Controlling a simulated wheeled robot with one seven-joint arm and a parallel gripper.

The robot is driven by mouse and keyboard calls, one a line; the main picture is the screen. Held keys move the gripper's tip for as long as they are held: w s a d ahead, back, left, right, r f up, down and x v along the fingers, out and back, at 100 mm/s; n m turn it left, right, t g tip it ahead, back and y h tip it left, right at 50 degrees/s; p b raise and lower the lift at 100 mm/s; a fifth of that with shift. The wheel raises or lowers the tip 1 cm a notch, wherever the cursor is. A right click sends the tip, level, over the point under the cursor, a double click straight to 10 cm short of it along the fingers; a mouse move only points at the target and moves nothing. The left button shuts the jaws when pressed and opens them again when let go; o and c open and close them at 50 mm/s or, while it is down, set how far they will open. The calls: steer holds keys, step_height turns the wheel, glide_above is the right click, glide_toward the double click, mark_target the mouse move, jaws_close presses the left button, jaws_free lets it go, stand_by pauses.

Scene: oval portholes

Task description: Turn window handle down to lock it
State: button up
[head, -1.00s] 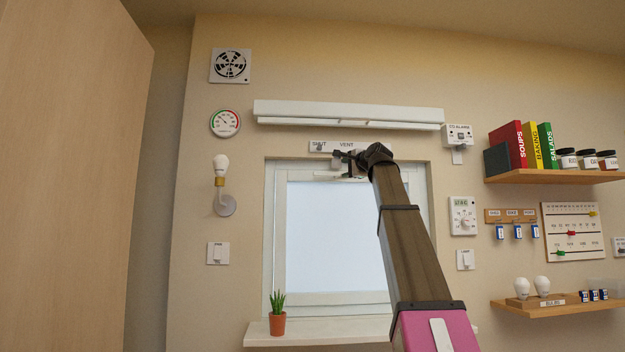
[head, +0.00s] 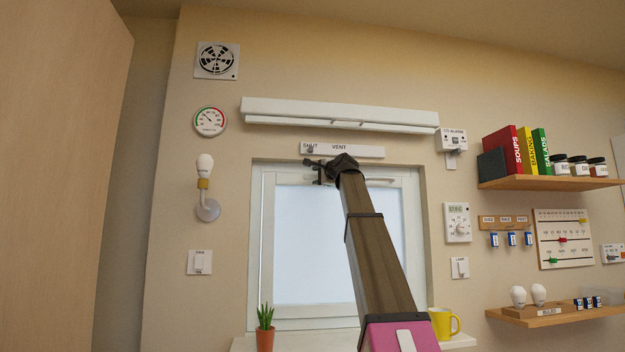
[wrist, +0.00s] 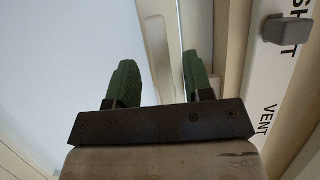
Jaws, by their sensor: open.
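The window (head: 315,245) is a white frame with a pale pane, set in the wall. A thin light grey bar, which looks like the window handle (head: 380,181), lies level along the top of the frame, partly hidden behind my arm. My gripper (head: 316,171) is open at the top of the window, in front of the frame and just below the vent strip. In the wrist view its green fingers (wrist: 158,78) are apart, with pale frame edges behind the gap. I cannot make out the handle clearly between them, nor any contact.
The vent strip (head: 365,152), with a grey knob (wrist: 286,29) at SHUT, is close above my gripper. A white vent housing (head: 340,114) juts out higher up. A plant (head: 265,338) and yellow mug (head: 443,322) stand on the sill. A wooden panel (head: 55,180) fills the left.

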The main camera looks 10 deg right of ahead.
mark_target(314, 177)
steer(key=shift+x, duration=2)
jaws_close()
steer(key=shift+w, duration=0.1)
